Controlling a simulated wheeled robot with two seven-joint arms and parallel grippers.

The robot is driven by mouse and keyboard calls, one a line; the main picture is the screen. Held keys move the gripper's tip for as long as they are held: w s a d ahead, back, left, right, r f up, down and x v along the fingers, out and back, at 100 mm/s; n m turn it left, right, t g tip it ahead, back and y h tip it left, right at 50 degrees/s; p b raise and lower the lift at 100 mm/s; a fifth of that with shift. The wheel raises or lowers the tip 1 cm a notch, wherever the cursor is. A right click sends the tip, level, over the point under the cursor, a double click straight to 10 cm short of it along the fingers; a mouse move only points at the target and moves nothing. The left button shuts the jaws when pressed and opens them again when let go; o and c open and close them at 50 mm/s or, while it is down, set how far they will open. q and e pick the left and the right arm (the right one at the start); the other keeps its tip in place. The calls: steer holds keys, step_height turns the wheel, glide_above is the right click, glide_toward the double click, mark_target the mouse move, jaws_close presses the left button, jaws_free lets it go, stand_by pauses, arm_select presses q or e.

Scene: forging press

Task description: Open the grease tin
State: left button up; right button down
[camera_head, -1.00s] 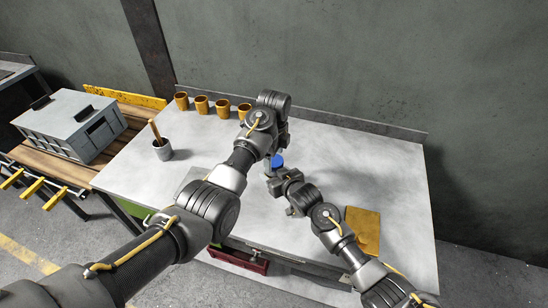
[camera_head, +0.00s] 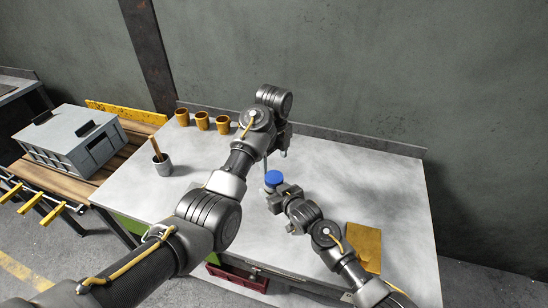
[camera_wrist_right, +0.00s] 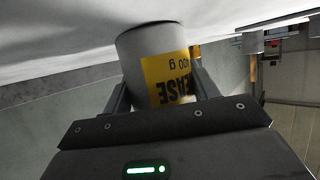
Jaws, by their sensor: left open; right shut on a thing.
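The grease tin (camera_wrist_right: 150,60) is a pale cylinder with a yellow label, seen upside down in the right wrist view. Its blue lid (camera_head: 273,178) sits on top in the head view; whether it is loose I cannot tell. My right gripper (camera_head: 273,196) is shut around the tin's body, with a finger on each side in the right wrist view (camera_wrist_right: 160,90). My left gripper (camera_head: 276,159) is open and empty, pointing down just above and behind the lid, apart from it. The left wrist partly hides its fingers.
Several orange cups (camera_head: 202,121) stand along the table's back edge. A grey pot (camera_head: 162,166) with a wooden-handled tool stands at the left. A yellow-brown pad (camera_head: 363,246) lies at the right. A grey box (camera_head: 70,138) sits on the side bench. The table (camera_head: 370,190) is clear around the tin.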

mark_target(274, 177)
arm_select(q)
steer(key=shift+f, duration=3.55)
arm_select(e)
steer(key=shift+f, duration=0.15)
arm_select(q)
steer(key=c, duration=1)
steer(key=n, duration=0.3)
steer(key=shift+n, duration=0.3)
steer(key=o, duration=1.1)
